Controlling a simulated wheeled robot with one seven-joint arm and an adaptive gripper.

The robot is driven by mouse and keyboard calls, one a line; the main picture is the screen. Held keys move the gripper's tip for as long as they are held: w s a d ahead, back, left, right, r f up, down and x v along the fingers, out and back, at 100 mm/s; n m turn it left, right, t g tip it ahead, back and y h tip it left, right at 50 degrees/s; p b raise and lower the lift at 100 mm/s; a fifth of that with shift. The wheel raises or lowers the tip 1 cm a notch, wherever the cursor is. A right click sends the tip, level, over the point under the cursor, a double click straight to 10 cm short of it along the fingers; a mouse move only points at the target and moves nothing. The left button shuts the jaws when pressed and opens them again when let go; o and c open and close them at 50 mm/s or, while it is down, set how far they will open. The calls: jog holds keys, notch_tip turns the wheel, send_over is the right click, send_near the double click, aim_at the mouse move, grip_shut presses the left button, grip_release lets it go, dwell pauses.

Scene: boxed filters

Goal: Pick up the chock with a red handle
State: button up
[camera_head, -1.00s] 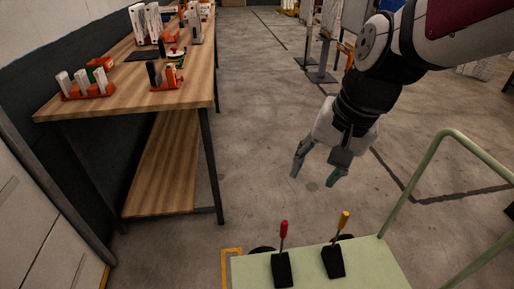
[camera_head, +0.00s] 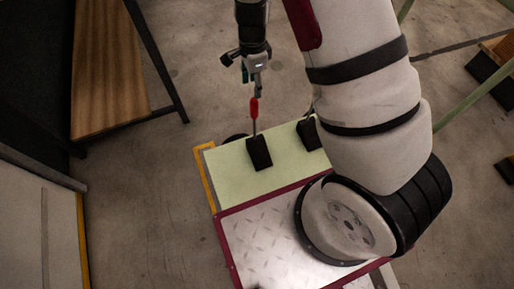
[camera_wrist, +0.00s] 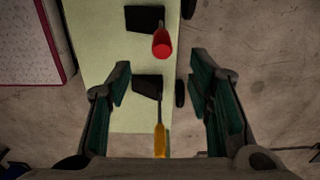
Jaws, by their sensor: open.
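The chock with a red handle (camera_head: 259,153) is a black wedge standing on the pale green platform (camera_head: 226,178); its red grip (camera_head: 254,107) points up. In the wrist view the red grip (camera_wrist: 162,43) is seen nearly end-on, above centre, beyond the fingertips. My gripper (camera_head: 252,76) points down near the top of the red handle in the head view. The wrist view shows its fingers (camera_wrist: 161,76) spread apart with nothing held. A second black chock (camera_head: 308,133) stands to the right, partly hidden by my arm; its yellow handle (camera_wrist: 159,140) shows between my fingers in the wrist view.
A wooden workbench shelf (camera_head: 108,65) with dark legs stands at the upper left. A pale cabinet (camera_head: 38,225) is at the lower left. A green rail (camera_head: 470,105) rises at the right.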

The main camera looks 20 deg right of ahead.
aim_at(254, 101)
notch_tip(254, 101, down, 9)
jog(key=b, duration=0.2)
jog(key=shift+r+b, duration=0.1)
jog(key=shift+b, duration=0.3)
jog(key=shift+w+d+f+b, duration=0.1)
jog(key=shift+f+b, duration=0.5)
jog(key=shift+f, duration=0.75)
jog(key=shift+w+d+f+b, duration=0.1)
jog(key=shift+f+b, duration=0.45)
jog(key=shift+f, duration=0.8)
grip_shut()
